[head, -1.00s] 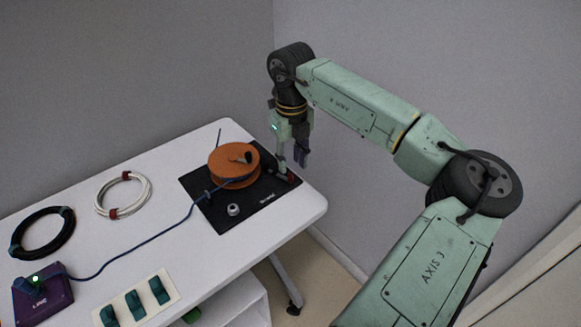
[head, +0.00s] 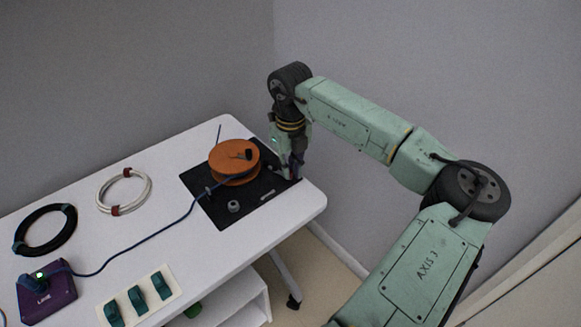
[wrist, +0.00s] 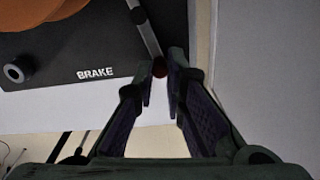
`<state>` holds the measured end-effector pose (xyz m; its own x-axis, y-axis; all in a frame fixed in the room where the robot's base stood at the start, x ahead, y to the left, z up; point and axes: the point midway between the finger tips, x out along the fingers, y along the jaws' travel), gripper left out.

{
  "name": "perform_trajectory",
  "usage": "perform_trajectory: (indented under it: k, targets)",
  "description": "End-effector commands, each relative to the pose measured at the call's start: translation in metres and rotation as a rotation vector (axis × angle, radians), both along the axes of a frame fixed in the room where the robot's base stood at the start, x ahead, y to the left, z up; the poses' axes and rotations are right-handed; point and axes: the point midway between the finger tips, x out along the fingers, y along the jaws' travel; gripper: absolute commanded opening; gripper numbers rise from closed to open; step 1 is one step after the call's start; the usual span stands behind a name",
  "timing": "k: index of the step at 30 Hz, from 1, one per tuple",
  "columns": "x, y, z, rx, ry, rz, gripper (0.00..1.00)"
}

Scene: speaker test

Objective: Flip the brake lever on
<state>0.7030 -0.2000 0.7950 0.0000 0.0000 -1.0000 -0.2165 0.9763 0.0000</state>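The brake lever is a thin metal bar (wrist: 146,32) with a dark red knob (wrist: 158,68) at its end, in the wrist view. It reaches in over the edge of the black mat (wrist: 60,45), right of the white word BRAKE. My gripper (wrist: 160,77) points down at the knob, its fingers apart. The knob shows in the gap at the fingertips; whether they touch it I cannot tell. In the head view my gripper (head: 292,174) is low over the mat's right corner and mostly hides the lever. The orange cable reel (head: 226,166) sits on the mat beside it.
A grey knob (head: 233,206) stands on the mat. A blue cable runs from the reel to a purple box (head: 50,293) at the left. White (head: 104,188) and black (head: 22,232) cable coils and green switches (head: 137,298) lie on the white table (head: 100,236). Walls stand behind.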

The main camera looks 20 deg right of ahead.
Motion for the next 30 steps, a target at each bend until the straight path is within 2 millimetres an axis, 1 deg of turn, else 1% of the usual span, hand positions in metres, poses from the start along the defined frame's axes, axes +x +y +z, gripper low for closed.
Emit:
perform_trajectory:
  k: [1, 3, 14, 18, 24, 30]
  targets:
    - [0.0, 0.0, 0.0, 0.0, 0.0, 0.0, 0.05]
    - [0.0, 0.0, 0.0, 0.0, 0.0, 0.0, 0.0]
    - [0.001, -0.001, -0.001, -0.001, 0.0, 0.013, 0.0]
    - [0.004, -0.005, -0.005, -0.003, -0.001, 0.11, 0.0]
    - [0.009, -0.01, -0.002, -0.001, 0.0, 0.252, 0.0]
    - [0.01, -0.01, 0.0, 0.0, 0.0, 0.278, 0.0]
